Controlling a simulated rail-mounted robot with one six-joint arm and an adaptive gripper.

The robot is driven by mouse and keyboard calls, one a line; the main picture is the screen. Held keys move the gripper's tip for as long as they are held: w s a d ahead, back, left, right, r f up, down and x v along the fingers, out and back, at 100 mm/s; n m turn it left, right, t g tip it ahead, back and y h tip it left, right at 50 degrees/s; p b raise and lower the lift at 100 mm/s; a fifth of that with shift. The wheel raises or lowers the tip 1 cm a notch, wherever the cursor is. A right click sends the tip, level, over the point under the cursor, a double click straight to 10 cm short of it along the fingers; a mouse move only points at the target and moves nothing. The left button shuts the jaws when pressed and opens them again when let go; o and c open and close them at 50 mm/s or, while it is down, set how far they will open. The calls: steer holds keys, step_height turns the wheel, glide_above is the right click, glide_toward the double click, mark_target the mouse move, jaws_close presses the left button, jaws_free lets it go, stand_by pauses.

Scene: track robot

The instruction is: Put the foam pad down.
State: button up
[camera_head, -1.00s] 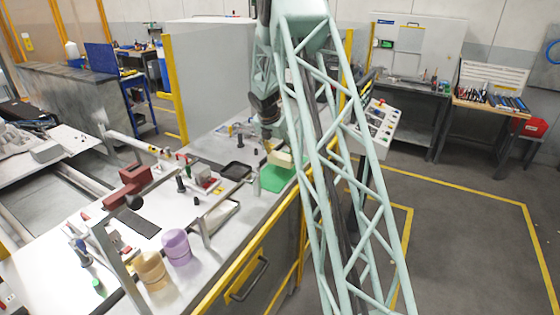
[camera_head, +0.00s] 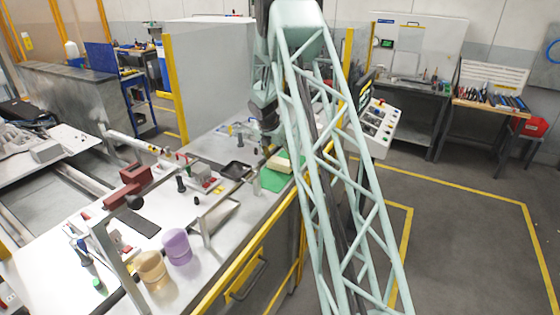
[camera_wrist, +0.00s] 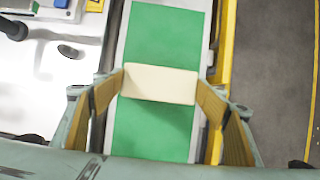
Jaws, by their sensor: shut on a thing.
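The foam pad (camera_wrist: 160,83) is a cream block between the two tan-lined fingers of my gripper (camera_wrist: 162,92) in the wrist view. The fingers touch it at both ends, and my gripper is shut on it. Behind the pad lies a green mat (camera_wrist: 165,32) on the bench, showing beyond and before the pad. In the head view the pad (camera_head: 279,164) is over the green mat (camera_head: 272,181) near the bench's right edge. I cannot tell whether the pad touches the mat. My arm hides part of the area there.
A black tray (camera_head: 236,170) lies left of the mat. A purple cup (camera_head: 177,246) and a tan cup (camera_head: 151,269) stand at the front. The bench's yellow edge (camera_wrist: 228,45) runs close right of the mat.

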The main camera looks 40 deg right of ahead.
steer(key=shift+f, duration=0.15)
steer(key=o, duration=0.8)
steer(key=shift+o, duration=0.2)
steer(key=v, duration=1.2)
steer(key=shift+r, duration=0.25)
stand_by(0.4)
